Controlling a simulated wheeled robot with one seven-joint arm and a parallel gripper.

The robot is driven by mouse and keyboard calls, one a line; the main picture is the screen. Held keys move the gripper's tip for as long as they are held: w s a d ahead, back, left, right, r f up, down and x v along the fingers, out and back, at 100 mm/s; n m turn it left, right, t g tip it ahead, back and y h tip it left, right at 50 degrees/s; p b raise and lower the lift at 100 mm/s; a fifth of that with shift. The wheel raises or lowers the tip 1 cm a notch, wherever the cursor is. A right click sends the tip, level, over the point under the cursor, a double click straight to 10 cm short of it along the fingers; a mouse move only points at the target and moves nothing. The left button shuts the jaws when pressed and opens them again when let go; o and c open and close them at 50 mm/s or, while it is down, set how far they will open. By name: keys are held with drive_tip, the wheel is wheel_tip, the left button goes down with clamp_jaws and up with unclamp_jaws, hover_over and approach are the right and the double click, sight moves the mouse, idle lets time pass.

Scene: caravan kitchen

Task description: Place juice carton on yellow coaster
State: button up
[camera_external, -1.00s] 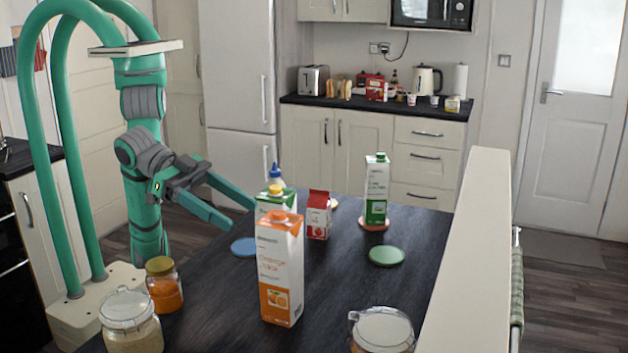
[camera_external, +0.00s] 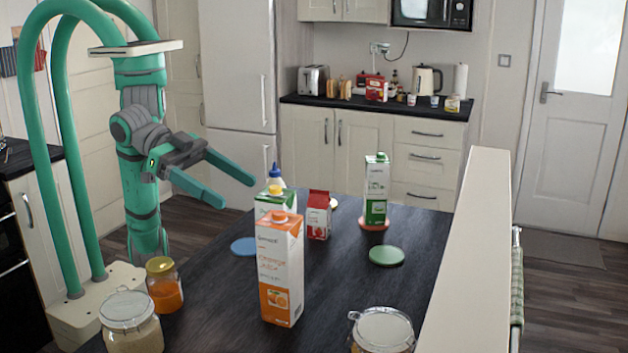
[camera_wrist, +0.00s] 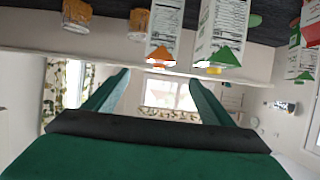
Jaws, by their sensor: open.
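A tall white and orange juice carton (camera_external: 280,278) stands upright at the front of the dark table. A white and green carton (camera_external: 264,208) stands just behind it, partly hidden. A small red carton (camera_external: 318,215) is to their right, and another green and white carton (camera_external: 376,190) stands on a red coaster (camera_external: 374,223) further back. My gripper (camera_external: 238,193) is open and empty, left of and above the cartons. Its fingers show in the wrist view (camera_wrist: 160,78).
A blue coaster (camera_external: 244,247) and a green coaster (camera_external: 387,256) lie bare on the table. A jar of orange contents (camera_external: 165,286) and two clip-lid jars, left (camera_external: 131,322) and right (camera_external: 382,332), stand at the front. A blue-tipped bottle (camera_external: 275,177) stands behind the cartons.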

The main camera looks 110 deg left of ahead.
drive_tip(key=t, duration=0.1)
approach(295, 247)
drive_tip(key=shift+a+f+x, duration=0.15)
drive_tip(key=shift+x, duration=0.95)
drive_tip(key=shift+a+f+x, duration=0.1)
drive_tip(key=shift+f+x, duration=0.1)
drive_tip(key=shift+x, duration=0.9)
drive_tip(key=shift+a+f+x, duration=0.15)
drive_tip(key=shift+x, duration=1)
drive_tip(key=shift+s, duration=0.15)
drive_tip(key=c, duration=1.9)
drive_tip(key=shift+r, duration=0.15)
clamp_jaws()
drive_tip(key=shift+r, duration=0.1)
